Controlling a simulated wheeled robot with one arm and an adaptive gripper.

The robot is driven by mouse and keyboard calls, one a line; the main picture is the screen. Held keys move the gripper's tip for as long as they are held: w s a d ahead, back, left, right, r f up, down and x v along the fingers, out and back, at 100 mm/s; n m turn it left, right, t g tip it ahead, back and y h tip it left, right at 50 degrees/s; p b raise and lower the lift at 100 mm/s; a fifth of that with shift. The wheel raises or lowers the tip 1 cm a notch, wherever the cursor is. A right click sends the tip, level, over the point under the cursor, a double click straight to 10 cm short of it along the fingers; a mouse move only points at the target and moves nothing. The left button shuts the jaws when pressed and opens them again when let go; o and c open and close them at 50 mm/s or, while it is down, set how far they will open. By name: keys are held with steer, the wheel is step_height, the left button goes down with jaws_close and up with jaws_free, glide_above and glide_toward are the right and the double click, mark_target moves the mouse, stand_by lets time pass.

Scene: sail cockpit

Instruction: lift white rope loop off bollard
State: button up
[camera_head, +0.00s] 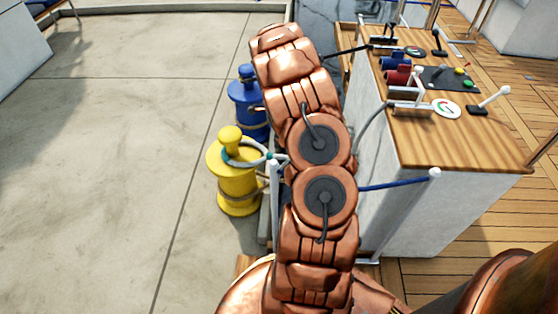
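A pale white rope loop (232,161) lies around the neck of the yellow bollard (237,187), just below its rounded knob. A teal band shows on the loop's right side, and the rope there passes behind my copper arm. The bollard stands upright at the edge of the pale quay. My arm rises through the middle of the picture, to the right of the bollard. My gripper is not visible, so its state and its place relative to the loop cannot be seen.
A blue bollard (249,101) stands behind the yellow one, partly covered by my arm. A wood-topped console (440,147) with levers and gauges stands at right. A white post (274,205) and a blue line (397,184) are close to my arm. The quay at left is clear.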

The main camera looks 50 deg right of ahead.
mark_target(279, 155)
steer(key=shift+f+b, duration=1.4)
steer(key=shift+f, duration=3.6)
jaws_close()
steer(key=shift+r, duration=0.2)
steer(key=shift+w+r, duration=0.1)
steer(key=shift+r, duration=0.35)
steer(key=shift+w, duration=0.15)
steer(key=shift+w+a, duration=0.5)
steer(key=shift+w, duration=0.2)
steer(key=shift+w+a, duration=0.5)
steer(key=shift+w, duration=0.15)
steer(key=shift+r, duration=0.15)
